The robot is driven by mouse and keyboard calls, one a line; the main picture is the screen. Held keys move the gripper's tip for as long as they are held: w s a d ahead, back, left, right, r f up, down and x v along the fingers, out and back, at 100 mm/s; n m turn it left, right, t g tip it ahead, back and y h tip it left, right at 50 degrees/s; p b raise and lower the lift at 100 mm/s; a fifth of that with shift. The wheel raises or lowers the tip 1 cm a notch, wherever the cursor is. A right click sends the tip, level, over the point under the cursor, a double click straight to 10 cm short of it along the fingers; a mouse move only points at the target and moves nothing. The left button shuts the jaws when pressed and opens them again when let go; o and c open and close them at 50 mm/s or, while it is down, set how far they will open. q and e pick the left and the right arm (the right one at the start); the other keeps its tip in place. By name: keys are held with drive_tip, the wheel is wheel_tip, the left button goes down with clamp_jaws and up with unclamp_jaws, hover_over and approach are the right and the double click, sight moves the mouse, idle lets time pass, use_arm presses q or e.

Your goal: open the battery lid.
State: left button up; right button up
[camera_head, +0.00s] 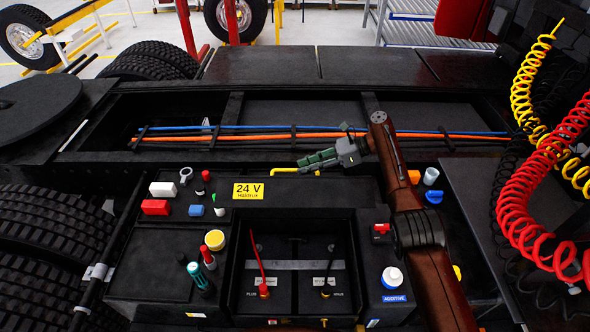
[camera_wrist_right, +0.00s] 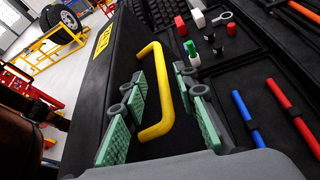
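The battery lid (camera_head: 320,190) is a black panel at the back of the battery box, bearing a yellow 24 V label (camera_head: 248,191). It appears raised, with the box open in front of it. Its yellow handle (camera_head: 284,169) lies on the far side, beyond the top edge. My right gripper (camera_head: 322,158), with green finger pads, is at the handle. In the right wrist view the handle (camera_wrist_right: 166,92) lies between the spread fingers of the gripper (camera_wrist_right: 166,100), with gaps on both sides. The red and black battery terminals (camera_head: 264,290) show in the box. My left gripper is out of view.
Small caps and blocks, such as a red block (camera_head: 155,207), lie left of the lid. A white additive bottle (camera_head: 392,278) stands at the right of the box. Blue and orange lines (camera_head: 330,135) run behind. Red coiled hose (camera_head: 530,225) hangs at the right.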

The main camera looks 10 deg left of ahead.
drive_tip(key=shift+v, duration=0.85)
drive_tip(key=shift+d, duration=0.1)
